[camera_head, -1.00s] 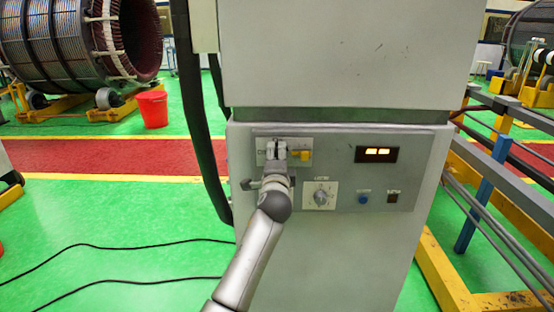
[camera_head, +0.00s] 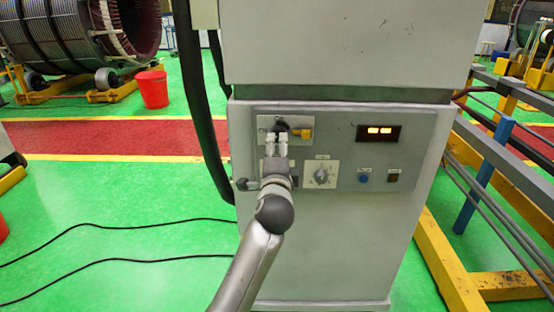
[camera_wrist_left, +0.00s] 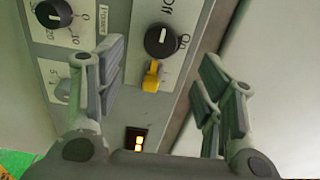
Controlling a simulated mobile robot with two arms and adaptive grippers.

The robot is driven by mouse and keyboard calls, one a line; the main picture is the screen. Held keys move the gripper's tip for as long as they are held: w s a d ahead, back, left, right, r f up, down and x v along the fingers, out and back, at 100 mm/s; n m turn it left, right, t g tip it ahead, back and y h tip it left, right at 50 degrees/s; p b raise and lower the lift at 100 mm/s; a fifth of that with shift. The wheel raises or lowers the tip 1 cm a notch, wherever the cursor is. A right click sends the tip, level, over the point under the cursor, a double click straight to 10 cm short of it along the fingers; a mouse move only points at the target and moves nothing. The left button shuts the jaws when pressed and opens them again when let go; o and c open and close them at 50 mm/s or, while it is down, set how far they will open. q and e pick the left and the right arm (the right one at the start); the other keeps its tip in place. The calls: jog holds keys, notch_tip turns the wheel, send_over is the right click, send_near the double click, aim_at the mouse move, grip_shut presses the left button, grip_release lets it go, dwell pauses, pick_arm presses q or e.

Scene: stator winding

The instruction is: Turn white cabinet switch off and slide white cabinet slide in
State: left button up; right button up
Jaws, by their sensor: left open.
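The white cabinet (camera_head: 330,230) stands in front of me with a grey control panel. A pale plate on its upper left carries a black rotary switch (camera_wrist_left: 161,40) and a yellow handle (camera_wrist_left: 152,77). "Off" and "On" labels sit beside the switch in the left wrist view. In the head view the yellow handle (camera_head: 304,133) lies right of the switch, which my fingers partly cover. My left gripper (camera_head: 276,137) is open, its fingertips just below and in front of the plate. In the left wrist view the spread fingers (camera_wrist_left: 165,88) show nothing between them being held.
The panel also has a lit amber display (camera_head: 379,133), a dial (camera_head: 321,175), a blue button (camera_head: 363,179) and a dark button. A black hose hangs along the cabinet's left. Yellow and blue rails (camera_head: 485,175) stand at the right. Cables lie on the green floor.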

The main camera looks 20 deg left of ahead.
pick_arm(q)
jog(key=shift+v, duration=1.5)
